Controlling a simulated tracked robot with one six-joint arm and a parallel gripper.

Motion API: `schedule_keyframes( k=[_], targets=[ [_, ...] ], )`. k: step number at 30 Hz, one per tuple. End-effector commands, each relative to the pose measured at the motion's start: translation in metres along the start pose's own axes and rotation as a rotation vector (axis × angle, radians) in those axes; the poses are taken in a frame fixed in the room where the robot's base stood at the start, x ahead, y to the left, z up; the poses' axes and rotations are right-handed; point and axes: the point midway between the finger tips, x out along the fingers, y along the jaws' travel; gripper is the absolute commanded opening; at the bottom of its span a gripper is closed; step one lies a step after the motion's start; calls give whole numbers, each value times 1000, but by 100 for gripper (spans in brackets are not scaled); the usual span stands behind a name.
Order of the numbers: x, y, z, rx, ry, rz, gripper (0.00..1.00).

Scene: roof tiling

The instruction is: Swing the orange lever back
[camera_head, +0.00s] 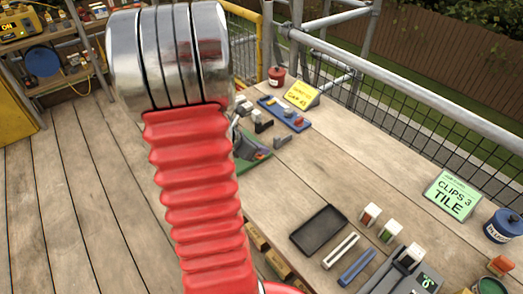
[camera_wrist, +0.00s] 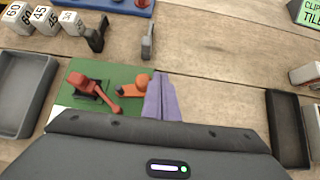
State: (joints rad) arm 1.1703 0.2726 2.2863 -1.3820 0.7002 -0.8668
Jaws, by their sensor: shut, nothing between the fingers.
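The orange lever (camera_wrist: 134,89) is on a green board (camera_wrist: 122,76) in the wrist view. Its rounded end is at the right and a thin arm reaches left. A red lever (camera_wrist: 92,86) sits on the same board, to its left. My gripper (camera_wrist: 162,78) is shut and empty. Its purple-grey fingers show just right of the orange lever, very close to it; I cannot tell whether they touch. The gripper body covers the board's near edge. In the head view the green board (camera_head: 247,151) is partly behind my red arm, and the levers cannot be made out.
Numbered blocks (camera_wrist: 40,18) and a grey tray (camera_wrist: 18,88) lie left of the board in the wrist view. A small grey clip (camera_wrist: 148,42) stands beyond it. A dark tray (camera_wrist: 288,128) lies to the right, with bare wood between.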

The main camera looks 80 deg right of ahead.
Motion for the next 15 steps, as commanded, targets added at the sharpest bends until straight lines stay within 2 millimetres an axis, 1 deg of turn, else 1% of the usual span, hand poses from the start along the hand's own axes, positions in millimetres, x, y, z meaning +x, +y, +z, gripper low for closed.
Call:
schedule_keyframes(
  k=[8, 11, 15],
  targets=[
    [-1, -1, -1, 0, 0, 1, 0],
    [-5, -3, -4, -1, 0, 2, 0],
    [-16, -11, -14, -2, 0, 3, 0]
  ],
)
